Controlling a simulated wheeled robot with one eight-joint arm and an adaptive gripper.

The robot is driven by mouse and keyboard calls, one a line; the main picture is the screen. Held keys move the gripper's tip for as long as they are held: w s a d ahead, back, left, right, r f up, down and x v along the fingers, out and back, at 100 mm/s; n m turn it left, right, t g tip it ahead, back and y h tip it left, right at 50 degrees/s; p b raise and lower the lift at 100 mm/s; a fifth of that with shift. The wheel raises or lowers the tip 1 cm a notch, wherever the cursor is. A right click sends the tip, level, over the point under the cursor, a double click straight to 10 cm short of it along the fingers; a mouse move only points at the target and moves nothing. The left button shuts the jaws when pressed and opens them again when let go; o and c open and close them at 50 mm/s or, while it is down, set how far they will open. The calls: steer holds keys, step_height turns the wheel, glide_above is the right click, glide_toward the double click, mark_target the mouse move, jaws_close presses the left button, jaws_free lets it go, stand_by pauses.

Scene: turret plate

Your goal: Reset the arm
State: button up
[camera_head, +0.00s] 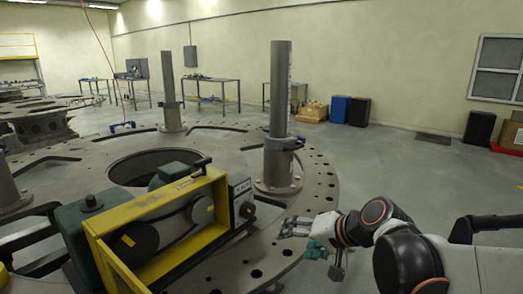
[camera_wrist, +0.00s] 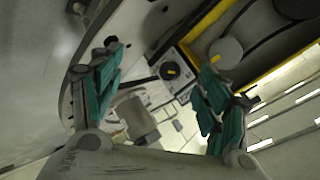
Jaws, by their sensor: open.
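My arm (camera_head: 385,232) reaches in from the lower right in the head view. My gripper (camera_head: 301,238) is at its end, over the near right rim of the turret plate (camera_head: 318,193). In the wrist view my gripper (camera_wrist: 160,92) shows two teal-padded fingers spread wide apart, with nothing held between them. Behind the gap is a machine with a grey control box (camera_wrist: 172,72) and yellow frame. The same yellow-framed machine (camera_head: 165,228) stands on the plate left of my gripper in the head view. I cannot tell how far it is from the fingers.
A tall grey post (camera_head: 280,95) rises from the plate behind my gripper, and another post (camera_head: 170,95) stands farther left. The plate has a large round opening (camera_head: 150,165). Grey floor (camera_head: 400,165) is free to the right. Workbenches and blue and black bins (camera_head: 350,110) line the back wall.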

steer(key=s+d+n+h, duration=0.1)
steer(key=s+d+h, duration=0.2)
steer(key=s, duration=0.6)
steer(key=s+d+f+n+h, duration=0.1)
steer(key=s+d+n+h, duration=0.1)
steer(key=s+d, duration=0.5)
steer(key=shift+s+d+f+h, duration=0.3)
steer(key=shift+s+h, duration=0.5)
steer(key=shift+s, duration=0.8)
steer(key=shift+r, duration=0.1)
